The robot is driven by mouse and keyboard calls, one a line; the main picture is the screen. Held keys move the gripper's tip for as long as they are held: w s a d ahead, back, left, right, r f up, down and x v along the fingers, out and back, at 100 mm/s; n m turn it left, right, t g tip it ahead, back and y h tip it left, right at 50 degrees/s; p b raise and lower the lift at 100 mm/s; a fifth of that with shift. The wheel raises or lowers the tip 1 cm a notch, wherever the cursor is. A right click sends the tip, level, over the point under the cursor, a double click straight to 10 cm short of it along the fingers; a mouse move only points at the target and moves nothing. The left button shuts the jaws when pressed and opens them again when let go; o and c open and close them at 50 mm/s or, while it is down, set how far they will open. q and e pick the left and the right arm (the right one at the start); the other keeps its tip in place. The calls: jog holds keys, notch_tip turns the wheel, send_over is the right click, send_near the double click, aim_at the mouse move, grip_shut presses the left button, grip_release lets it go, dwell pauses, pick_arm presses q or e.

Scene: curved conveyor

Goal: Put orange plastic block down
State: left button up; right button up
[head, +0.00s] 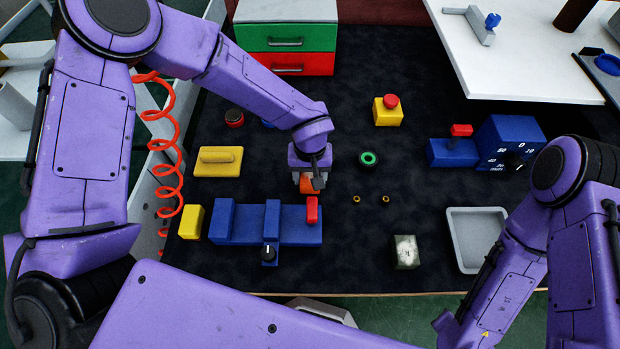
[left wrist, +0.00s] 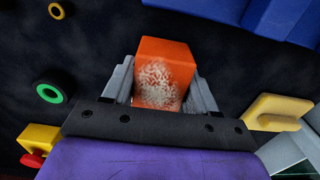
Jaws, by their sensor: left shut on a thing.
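The orange plastic block (left wrist: 168,58) is between the two grey fingers of my left gripper (left wrist: 160,88) in the left wrist view. Its upper part is plain orange and its near face has a worn, speckled pale patch. In the head view my left gripper (head: 309,180) points down over the dark mat, and a small part of the orange block (head: 307,184) shows below it. The gripper is shut on the block. I cannot tell whether the block touches the mat. My right arm shows at the right, but its gripper is out of view.
A blue fixture (head: 238,224) with a red switch (head: 312,209) lies just in front of the block. A green ring (head: 369,159) lies to the right, with two small brass rings nearby. A yellow part (head: 218,161) is to the left. The dark mat (head: 350,250) has free room.

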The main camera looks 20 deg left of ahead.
pick_arm(q)
notch_tip(320, 180, down, 3)
jog(key=shift+s+d+r, duration=0.1)
jog(key=shift+s, duration=0.2)
jog(key=shift+w+f, duration=0.1)
jog(key=shift+f, duration=0.15)
jog(key=o, duration=1)
jog(key=shift+o, duration=0.5)
jog(key=shift+r, duration=0.15)
